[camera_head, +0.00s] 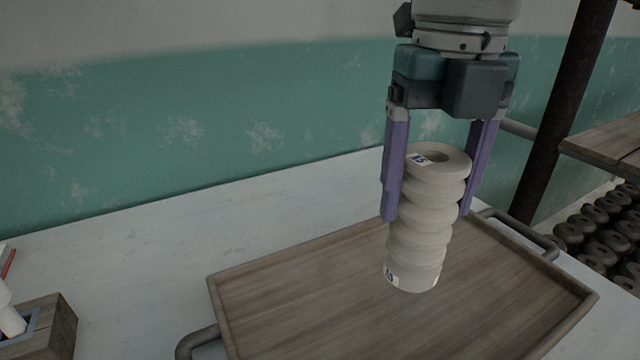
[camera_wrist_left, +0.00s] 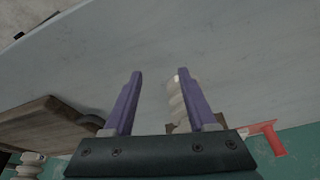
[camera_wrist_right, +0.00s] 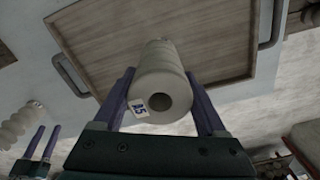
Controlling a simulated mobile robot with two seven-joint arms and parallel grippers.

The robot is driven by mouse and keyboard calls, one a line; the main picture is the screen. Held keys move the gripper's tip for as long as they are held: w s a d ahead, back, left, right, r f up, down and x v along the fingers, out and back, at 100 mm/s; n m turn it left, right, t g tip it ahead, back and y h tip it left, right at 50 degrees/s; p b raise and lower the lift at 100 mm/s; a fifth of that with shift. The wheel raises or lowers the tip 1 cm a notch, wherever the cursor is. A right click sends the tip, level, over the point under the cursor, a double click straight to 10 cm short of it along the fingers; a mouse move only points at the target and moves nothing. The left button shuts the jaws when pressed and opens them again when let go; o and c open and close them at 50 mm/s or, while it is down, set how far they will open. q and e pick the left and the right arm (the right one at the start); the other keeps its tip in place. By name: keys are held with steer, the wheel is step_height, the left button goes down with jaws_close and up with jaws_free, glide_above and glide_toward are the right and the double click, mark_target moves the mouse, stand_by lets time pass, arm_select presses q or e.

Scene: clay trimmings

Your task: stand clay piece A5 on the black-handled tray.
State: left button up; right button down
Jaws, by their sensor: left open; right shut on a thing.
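Clay piece A5 (camera_head: 428,222) is a pale, ribbed, hollow cylinder with small labels near its top and base. My right gripper (camera_head: 430,212) is shut on its upper part and holds it upright over the wooden tray (camera_head: 290,290). Whether its base touches the tray, I cannot tell. In the right wrist view, the label and open end of A5 (camera_wrist_right: 160,90) face the camera, with the tray (camera_wrist_right: 100,45) beyond. The tray has dark bar handles at two ends. My left gripper (camera_wrist_left: 160,105) is open and empty.
Another pale ribbed piece (camera_wrist_left: 175,103) shows beyond my left gripper's finger. A wooden block (camera_head: 52,325) with a white item stands at the far left. Dark ringed pieces (camera_head: 600,225) lie at the right, below a wooden shelf (camera_head: 610,145). The white tabletop (camera_head: 120,260) left of the tray is clear.

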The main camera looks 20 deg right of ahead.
mark_target(420, 230)
arm_select(q)
steer(key=shift+d+f, duration=0.1)
steer(key=shift+f, duration=0.1)
arm_select(e)
steer(key=shift+f, duration=2.25)
arm_select(q)
steer(key=shift+b, duration=0.3)
steer(key=shift+f, duration=0.2)
arm_select(e)
steer(key=shift+f, duration=0.2)
arm_select(q)
steer(key=shift+w, duration=0.1)
arm_select(e)
jaws_free()
arm_select(q)
steer(key=shift+r, duration=0.1)
arm_select(e)
steer(key=shift+r, duration=0.1)
